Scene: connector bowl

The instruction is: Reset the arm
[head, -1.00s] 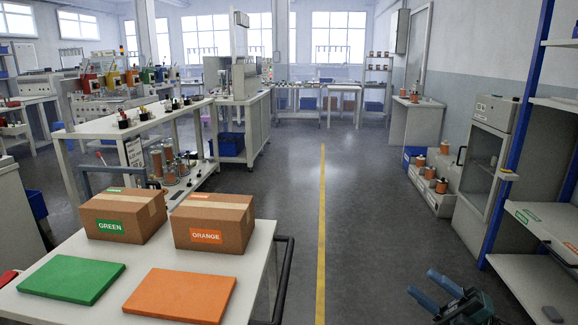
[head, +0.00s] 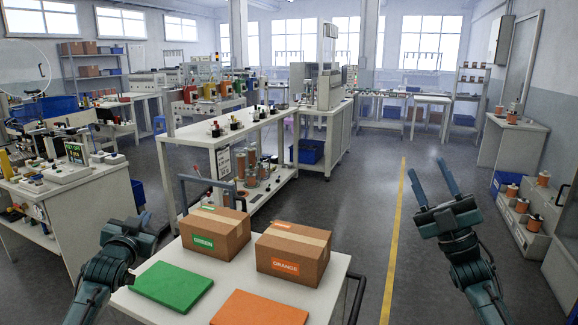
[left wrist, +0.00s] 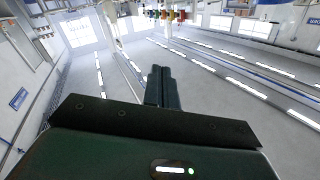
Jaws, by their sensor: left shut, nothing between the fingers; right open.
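My left gripper (head: 132,232) is raised at the lower left, beside the left edge of the cart. Its fingers are hard to make out in the head view. In the left wrist view its two fingers (left wrist: 164,88) lie together, shut with nothing between them. My right gripper (head: 432,180) is raised at the right over the open floor. Its two long fingers point up and stand apart, open and empty. Neither gripper touches any object that I can see.
A white cart (head: 338,275) in front bears a GREEN box (head: 214,232), an ORANGE box (head: 293,252), a green mat (head: 172,286) and an orange mat (head: 258,309). A cluttered workbench (head: 60,185) stands at the left. Floor (head: 370,215) right of the cart is clear.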

